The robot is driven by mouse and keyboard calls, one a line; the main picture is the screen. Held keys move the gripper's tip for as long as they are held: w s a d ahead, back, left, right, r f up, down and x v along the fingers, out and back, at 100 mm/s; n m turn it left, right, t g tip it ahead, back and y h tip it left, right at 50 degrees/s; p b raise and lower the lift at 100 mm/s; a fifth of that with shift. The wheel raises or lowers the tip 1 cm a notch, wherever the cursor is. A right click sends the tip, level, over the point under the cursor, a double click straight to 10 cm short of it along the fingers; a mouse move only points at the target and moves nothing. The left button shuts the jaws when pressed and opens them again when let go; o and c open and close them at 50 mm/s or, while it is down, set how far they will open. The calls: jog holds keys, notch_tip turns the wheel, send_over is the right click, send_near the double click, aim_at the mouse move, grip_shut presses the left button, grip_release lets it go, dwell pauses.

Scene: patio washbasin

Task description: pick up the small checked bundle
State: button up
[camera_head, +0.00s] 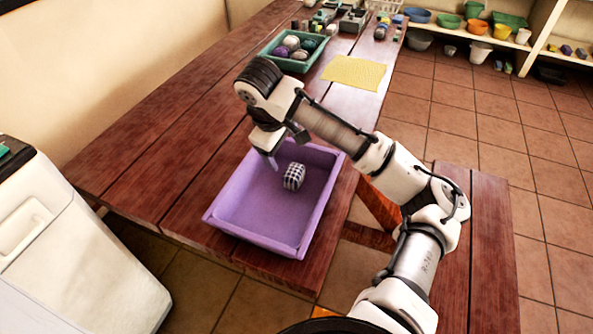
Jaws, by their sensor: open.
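The small checked bundle (294,176) is black and white and lies inside a purple tray (221,217) on the wooden table. It rests on the tray floor, in the right-hand half and clear of the near wall. My gripper (273,163) is above the far-left part of the tray, pointing down, a little to the left of the bundle and apart from it in the picture. It is open, and nothing shows between its fingers. The fingertips are small here, and their exact height above the tray floor cannot be told.
A green tray with balls (268,51), a yellow cloth (354,72) and several small items stand farther along the table (165,150). A bench (487,250) is at the right. Shelves with bowls are at the back right. The table left of the purple tray is clear.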

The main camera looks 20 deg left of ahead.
aim_at(292, 171)
jog(key=x, duration=0.6)
jog(key=shift+f+b, duration=0.35)
jog(key=shift+f, duration=0.05)
jog(key=x, duration=0.3)
jog(key=shift+s+d+f, duration=0.15)
jog(key=shift+d+f, duration=0.15)
jog(key=shift+f, duration=0.15)
jog(key=shift+w+f+b, duration=0.25)
jog(key=shift+f+b, duration=0.15)
jog(key=shift+f, duration=0.2)
jog(key=shift+r, duration=0.1)
jog(key=c, duration=0.9)
